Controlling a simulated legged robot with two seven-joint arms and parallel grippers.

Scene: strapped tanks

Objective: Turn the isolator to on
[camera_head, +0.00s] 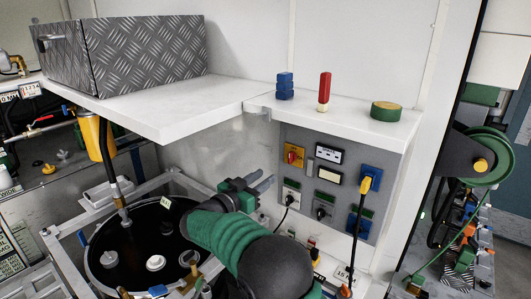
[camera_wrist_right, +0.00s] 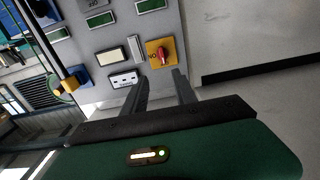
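The isolator is a red rotary knob on a yellow plate (camera_head: 293,155) at the upper left of the grey panel (camera_head: 333,150). In the right wrist view the isolator (camera_wrist_right: 161,53) lies just beyond my fingertips, roughly between them. The red handle stands out from the plate; its exact setting is too small to read. My right gripper (camera_head: 266,181) is a little below and left of the isolator in the head view. Its two fingers (camera_wrist_right: 160,77) are apart, with nothing between them. My left gripper is not in view.
The panel also carries a white socket strip (camera_head: 328,152), a blue-and-yellow plug (camera_head: 367,183) with a hanging cable, and several sockets. A shelf (camera_head: 330,118) above holds a red block, blue blocks and a green-yellow roll. A black tank (camera_head: 135,245) stands at lower left.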

